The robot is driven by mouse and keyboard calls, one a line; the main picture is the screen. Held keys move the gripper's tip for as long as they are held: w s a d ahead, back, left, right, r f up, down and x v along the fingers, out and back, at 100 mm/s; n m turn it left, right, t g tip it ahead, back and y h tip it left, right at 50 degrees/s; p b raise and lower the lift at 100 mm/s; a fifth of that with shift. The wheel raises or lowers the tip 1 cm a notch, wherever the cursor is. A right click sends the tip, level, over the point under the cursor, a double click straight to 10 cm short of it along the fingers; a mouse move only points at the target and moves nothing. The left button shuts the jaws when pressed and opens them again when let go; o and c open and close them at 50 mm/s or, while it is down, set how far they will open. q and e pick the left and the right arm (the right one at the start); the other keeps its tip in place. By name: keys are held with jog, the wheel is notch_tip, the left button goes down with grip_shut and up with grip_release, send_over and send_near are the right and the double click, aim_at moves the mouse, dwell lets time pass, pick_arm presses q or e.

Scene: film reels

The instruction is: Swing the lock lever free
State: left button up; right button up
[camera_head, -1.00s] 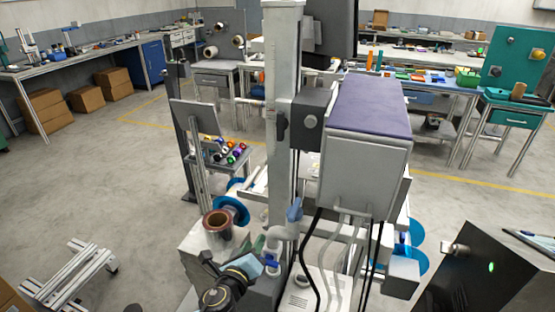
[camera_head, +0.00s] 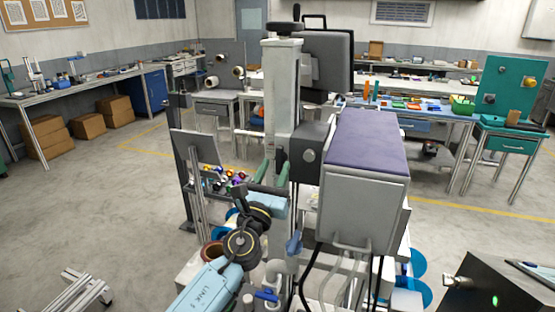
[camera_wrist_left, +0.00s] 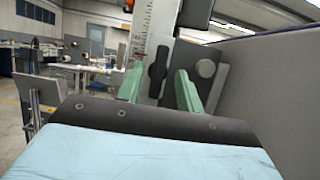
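The lock lever is a short dark lever with rounded ends. In the left wrist view the lever (camera_wrist_left: 157,72) stands nearly upright between my two green fingertips, with a gap to each side. How far it lies beyond the tips is hard to judge. In the head view the lever (camera_head: 280,154) shows small at the column's right side, partly behind my fingers. My left gripper (camera_head: 274,172), which also shows in the left wrist view (camera_wrist_left: 158,84), is open and points at the column. My right gripper is in neither view.
A pale upright column (camera_head: 281,90) carries a dark clamp block with a round knob (camera_wrist_left: 206,68). A large grey box with a purple top (camera_head: 366,140) hangs close on the right. Black cables (camera_head: 303,265) run below it. The floor to the left is open.

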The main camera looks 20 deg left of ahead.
aim_at(278, 159)
pick_arm(q)
jog(key=shift+x, duration=1.55)
jog(key=c, duration=0.7)
jog(key=shift+c, duration=0.2)
